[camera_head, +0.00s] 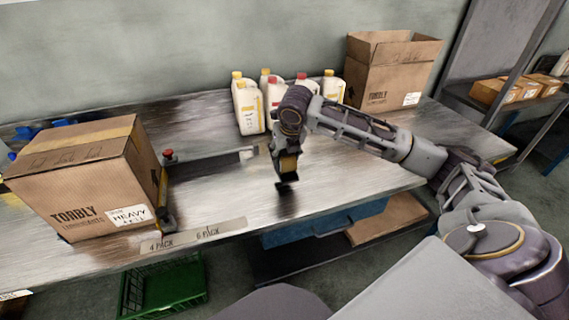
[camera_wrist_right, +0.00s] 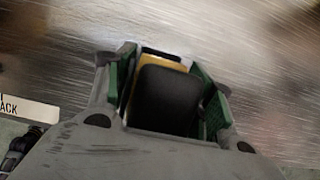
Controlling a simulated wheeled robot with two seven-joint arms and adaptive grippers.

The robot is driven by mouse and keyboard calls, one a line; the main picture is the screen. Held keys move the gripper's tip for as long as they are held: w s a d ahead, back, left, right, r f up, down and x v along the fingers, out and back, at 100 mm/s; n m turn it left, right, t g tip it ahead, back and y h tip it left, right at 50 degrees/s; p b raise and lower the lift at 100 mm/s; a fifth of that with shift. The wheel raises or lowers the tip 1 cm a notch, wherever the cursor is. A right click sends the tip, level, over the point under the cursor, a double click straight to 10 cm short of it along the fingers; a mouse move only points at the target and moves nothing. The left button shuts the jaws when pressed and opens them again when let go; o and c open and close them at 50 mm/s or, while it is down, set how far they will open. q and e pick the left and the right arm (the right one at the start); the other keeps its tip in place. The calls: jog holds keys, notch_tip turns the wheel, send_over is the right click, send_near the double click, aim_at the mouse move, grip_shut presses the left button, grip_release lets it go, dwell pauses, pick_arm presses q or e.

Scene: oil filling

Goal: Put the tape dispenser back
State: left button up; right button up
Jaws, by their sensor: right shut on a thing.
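The tape dispenser (camera_wrist_right: 166,98), black with a yellow-tan part, sits between the green-padded fingers of my right gripper (camera_wrist_right: 168,92) in the right wrist view. In the head view my right gripper (camera_head: 288,165) points down over the middle of the metal table and is shut on the tape dispenser (camera_head: 287,184). Its black end shows below the fingers; I cannot tell whether it touches the table. My left gripper is not in view.
A taped carton (camera_head: 85,185) stands at the left, an open carton (camera_head: 392,70) at the back right. Several oil bottles (camera_head: 247,106) stand behind my right gripper. A labelled strip (camera_head: 193,236) lies along the front edge. A green crate (camera_head: 165,287) is below. The tabletop right of my gripper is clear.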

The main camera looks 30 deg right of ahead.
jog(key=shift+f, duration=0.65)
jog(key=shift+f+b, duration=0.4)
jog(key=shift+f, duration=0.95)
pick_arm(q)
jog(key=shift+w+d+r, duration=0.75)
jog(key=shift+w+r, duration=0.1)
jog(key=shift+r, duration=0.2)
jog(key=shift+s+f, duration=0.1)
